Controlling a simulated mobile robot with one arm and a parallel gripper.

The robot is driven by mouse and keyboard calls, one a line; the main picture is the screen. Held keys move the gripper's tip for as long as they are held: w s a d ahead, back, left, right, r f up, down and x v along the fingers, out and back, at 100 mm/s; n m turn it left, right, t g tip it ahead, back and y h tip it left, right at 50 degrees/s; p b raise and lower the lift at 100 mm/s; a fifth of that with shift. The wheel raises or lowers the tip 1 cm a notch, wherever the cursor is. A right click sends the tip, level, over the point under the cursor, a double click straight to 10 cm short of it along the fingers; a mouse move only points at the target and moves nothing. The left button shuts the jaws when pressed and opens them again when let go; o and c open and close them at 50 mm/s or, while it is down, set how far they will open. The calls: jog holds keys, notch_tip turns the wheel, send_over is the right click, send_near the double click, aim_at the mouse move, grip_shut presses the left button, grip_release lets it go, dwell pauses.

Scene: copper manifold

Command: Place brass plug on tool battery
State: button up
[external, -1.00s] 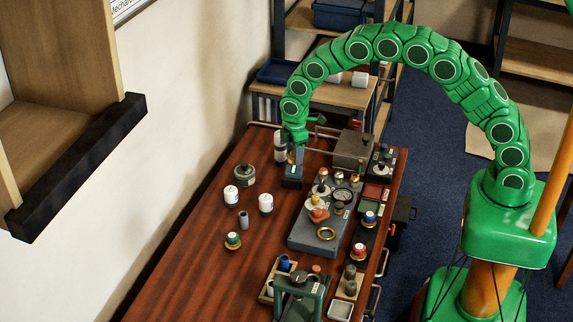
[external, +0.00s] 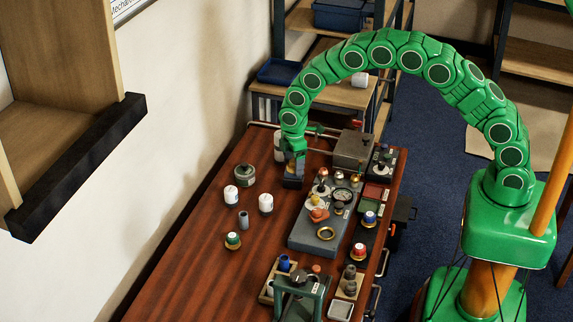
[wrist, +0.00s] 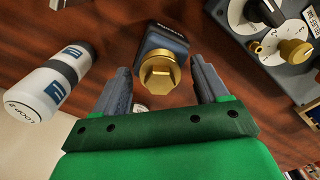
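The brass plug (wrist: 158,76) is a gold piece with a hexagonal head. In the wrist view it overlaps the near end of the tool battery (wrist: 167,40), a dark block with a pale-lettered label. It appears to sit on the battery, but the contact is hidden. My gripper (wrist: 160,78) is open, with one grey finger on each side of the plug and a visible gap at both sides. In the external view my gripper (external: 294,160) is low over the battery (external: 293,183) at the table's far end; the plug is hard to make out there.
A white-and-grey cylinder (wrist: 50,82) stands left in the wrist view. A grey panel (external: 312,238) with knobs and brass fittings lies to the right of the battery.

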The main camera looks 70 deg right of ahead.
notch_tip(320, 180, up, 12)
jog(key=s+r+m, duration=0.2)
jog(key=s+r, duration=0.5)
jog(key=s+a+r+m, duration=0.1)
jog(key=s+r, duration=0.3)
jog(key=s, duration=0.4)
jog(key=s+r+m, duration=0.1)
jog(key=s+r, duration=0.4)
jog(key=s, duration=0.3)
jog(key=s+r+m+g, duration=0.1)
jog(key=s+m, duration=0.4)
jog(key=s, duration=2.5)
jog(key=shift+a+r+g, duration=0.4)
jog(key=shift+a+r, duration=0.05)
jog(key=shift+r, duration=0.05)
